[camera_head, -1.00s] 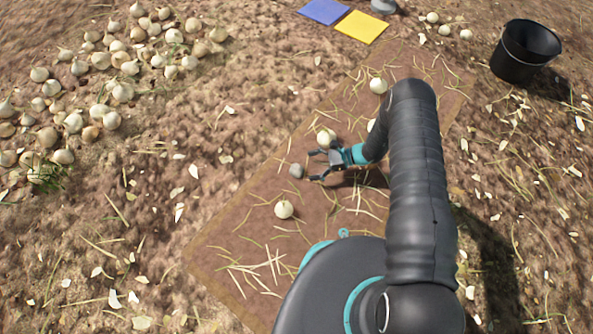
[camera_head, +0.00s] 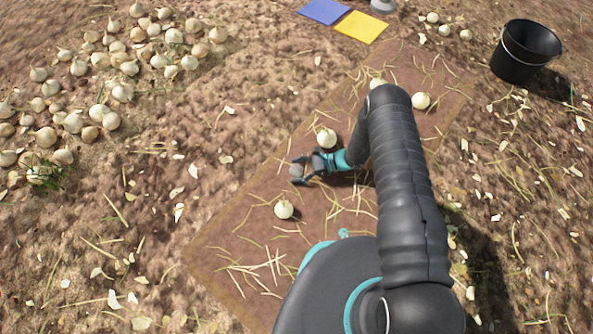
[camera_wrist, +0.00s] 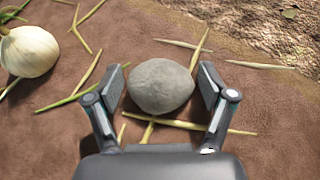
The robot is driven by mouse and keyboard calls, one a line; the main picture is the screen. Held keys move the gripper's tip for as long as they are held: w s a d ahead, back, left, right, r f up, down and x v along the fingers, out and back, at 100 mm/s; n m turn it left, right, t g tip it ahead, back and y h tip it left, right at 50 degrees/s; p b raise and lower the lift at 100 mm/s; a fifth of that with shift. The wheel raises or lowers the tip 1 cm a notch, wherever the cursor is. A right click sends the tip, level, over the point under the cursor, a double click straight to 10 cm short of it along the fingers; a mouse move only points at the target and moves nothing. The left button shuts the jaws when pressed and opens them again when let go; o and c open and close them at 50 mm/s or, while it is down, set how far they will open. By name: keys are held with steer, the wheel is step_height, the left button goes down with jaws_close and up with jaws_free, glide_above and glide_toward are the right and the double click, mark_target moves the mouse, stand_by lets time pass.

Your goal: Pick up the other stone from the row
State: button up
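A grey rounded stone (camera_head: 297,171) lies on the brown mat (camera_head: 225,245) near its left edge. In the wrist view the stone (camera_wrist: 160,86) sits between the two fingers of my gripper (camera_wrist: 161,88). Small gaps show on both sides of the stone, so the fingers are open around it and not closed on it. My gripper (camera_head: 300,170) also shows in the head view, reaching left to the stone. White onions lie on the mat: one (camera_head: 326,138) just above my gripper, one (camera_head: 284,209) just below it, and one (camera_head: 420,101) further up right.
A heap of onions (camera_head: 100,90) lies on the soil at the upper left. A black bucket (camera_head: 524,52) stands at the upper right. A blue square (camera_head: 324,11) and a yellow square (camera_head: 361,27) lie at the top. Several small onions (camera_head: 444,30) lie near the bucket.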

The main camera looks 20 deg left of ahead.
steer(key=c, duration=0.9)
steer(key=shift+r, duration=0.15)
